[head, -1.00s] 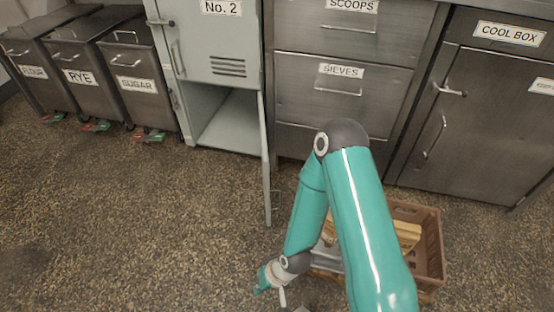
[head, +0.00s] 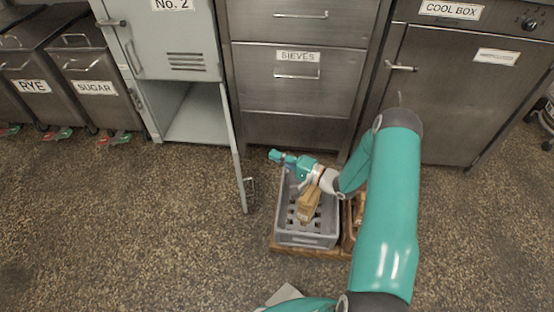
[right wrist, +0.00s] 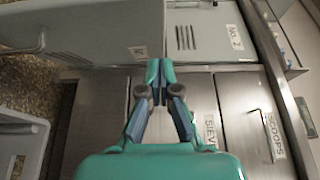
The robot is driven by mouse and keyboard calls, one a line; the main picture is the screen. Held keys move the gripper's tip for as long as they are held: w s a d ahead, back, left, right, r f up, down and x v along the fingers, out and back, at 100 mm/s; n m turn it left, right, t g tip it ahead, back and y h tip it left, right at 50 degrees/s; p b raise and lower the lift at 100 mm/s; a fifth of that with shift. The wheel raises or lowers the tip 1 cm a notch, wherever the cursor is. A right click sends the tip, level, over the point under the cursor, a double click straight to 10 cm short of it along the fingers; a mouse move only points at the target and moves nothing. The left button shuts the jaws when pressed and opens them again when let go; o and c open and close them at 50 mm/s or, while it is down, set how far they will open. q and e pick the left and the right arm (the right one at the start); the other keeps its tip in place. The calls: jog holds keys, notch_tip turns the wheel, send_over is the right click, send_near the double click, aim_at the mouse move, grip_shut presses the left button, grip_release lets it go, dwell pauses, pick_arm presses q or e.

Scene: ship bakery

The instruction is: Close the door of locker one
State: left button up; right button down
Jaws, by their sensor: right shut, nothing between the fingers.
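The pale green lower locker (head: 198,118), under the door marked No. 2, stands open. Its door (head: 234,150) is swung out toward me, hinged on the right, with a handle near its free edge. The right wrist view shows the door's outer face (right wrist: 90,40), with a small label I cannot read clearly. My right gripper (head: 274,155) is shut and empty, to the right of the door and pointing toward it, with a visible gap between. It also shows shut in the right wrist view (right wrist: 160,70). My left gripper is not in view.
Steel drawers (head: 298,90) are behind, and a cool box (head: 460,100) stands right. Floor left of the door is clear.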

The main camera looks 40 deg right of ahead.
jog(key=w+a+b, duration=0.2)
jog(key=w+a, duration=0.3)
jog(key=w, duration=0.3)
jog(key=shift+w+a, duration=0.2)
